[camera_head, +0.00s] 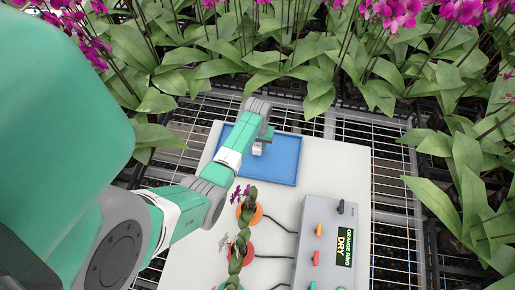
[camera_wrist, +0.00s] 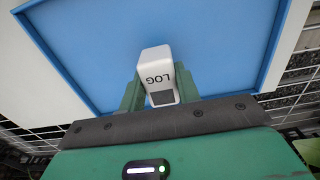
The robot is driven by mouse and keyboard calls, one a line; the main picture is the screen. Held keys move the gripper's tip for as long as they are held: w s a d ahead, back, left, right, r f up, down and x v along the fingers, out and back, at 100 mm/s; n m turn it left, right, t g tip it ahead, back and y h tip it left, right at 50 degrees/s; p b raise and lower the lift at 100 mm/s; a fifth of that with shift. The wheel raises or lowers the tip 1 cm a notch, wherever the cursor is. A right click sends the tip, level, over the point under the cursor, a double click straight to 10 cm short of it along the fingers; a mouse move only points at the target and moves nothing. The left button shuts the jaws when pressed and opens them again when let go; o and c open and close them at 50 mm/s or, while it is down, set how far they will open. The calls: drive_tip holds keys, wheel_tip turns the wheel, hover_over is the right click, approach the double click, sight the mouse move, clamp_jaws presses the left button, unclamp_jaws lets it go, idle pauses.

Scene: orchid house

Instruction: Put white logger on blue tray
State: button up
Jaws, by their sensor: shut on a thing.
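The white logger (camera_wrist: 155,62), marked LOG with a dark panel, is between the two green fingers of my gripper (camera_wrist: 158,92) in the wrist view. My gripper is shut on it. The blue tray (camera_wrist: 215,40) lies directly behind the logger in that view. In the head view my gripper (camera_head: 262,142) is over the middle of the blue tray (camera_head: 284,171), and the logger is mostly hidden by it. I cannot tell whether the logger touches the tray floor.
The tray sits at the far end of a white board (camera_head: 328,168). A grey box (camera_head: 326,243) with coloured levers and a label reading ORANGE RING DRY stands front right. Plants in an orange pot (camera_head: 257,213) and a red pot (camera_head: 249,253) stand left of it. Orchids surround the bench.

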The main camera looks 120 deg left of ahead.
sight(257, 148)
drive_tip(key=shift+d+f, duration=0.15)
drive_tip(key=shift+f, duration=1.25)
drive_tip(key=shift+f+b, duration=0.2)
drive_tip(key=shift+b, duration=0.1)
drive_tip(key=o, duration=1)
drive_tip(key=shift+r, duration=0.15)
wheel_tip(257, 148, up, 12)
drive_tip(key=p, duration=0.3)
